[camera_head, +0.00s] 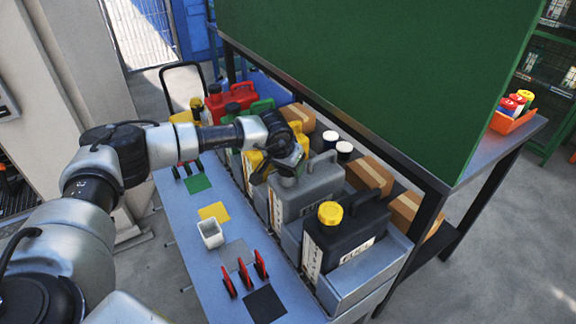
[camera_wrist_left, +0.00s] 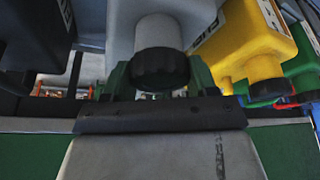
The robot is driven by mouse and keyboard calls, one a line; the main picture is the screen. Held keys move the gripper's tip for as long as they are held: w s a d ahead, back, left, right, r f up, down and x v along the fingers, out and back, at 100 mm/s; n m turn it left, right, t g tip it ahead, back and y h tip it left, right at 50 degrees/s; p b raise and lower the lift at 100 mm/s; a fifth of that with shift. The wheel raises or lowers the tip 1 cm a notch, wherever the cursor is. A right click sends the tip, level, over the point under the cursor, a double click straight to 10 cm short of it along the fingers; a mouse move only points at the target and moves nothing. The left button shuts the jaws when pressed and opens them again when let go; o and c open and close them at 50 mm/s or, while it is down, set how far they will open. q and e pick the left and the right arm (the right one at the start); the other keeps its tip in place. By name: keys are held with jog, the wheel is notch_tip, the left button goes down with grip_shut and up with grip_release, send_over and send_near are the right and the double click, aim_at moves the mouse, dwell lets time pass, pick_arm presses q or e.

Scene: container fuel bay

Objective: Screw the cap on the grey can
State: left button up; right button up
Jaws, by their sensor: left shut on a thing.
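The grey can (camera_head: 312,192) stands in the row of cans, between the black can and the yellow can. My left gripper (camera_head: 287,166) is at the top of the grey can, over its neck, and hides the cap in the head view. In the left wrist view, the gripper's green fingers (camera_wrist_left: 160,82) are shut on a black ribbed cap (camera_wrist_left: 160,68). The cap is at the mouth of the grey can's pale neck (camera_wrist_left: 160,30), in line with it and apparently touching. How far it is threaded cannot be told. My right gripper is not in view.
The black can (camera_head: 345,232) with a yellow cap (camera_head: 330,213) stands close in front. The yellow can (camera_wrist_left: 245,40) is close on the other side. Cardboard boxes (camera_head: 370,174) stand behind. A white cup (camera_head: 210,233) and red clips (camera_head: 245,272) occupy the blue bench (camera_head: 180,217).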

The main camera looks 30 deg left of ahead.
pick_arm(q)
jog(key=o, duration=0.6)
jog(key=shift+s+f, duration=0.2)
jog(key=shift+f, duration=0.1)
jog(key=o, duration=0.3)
jog(key=shift+r, duration=0.2)
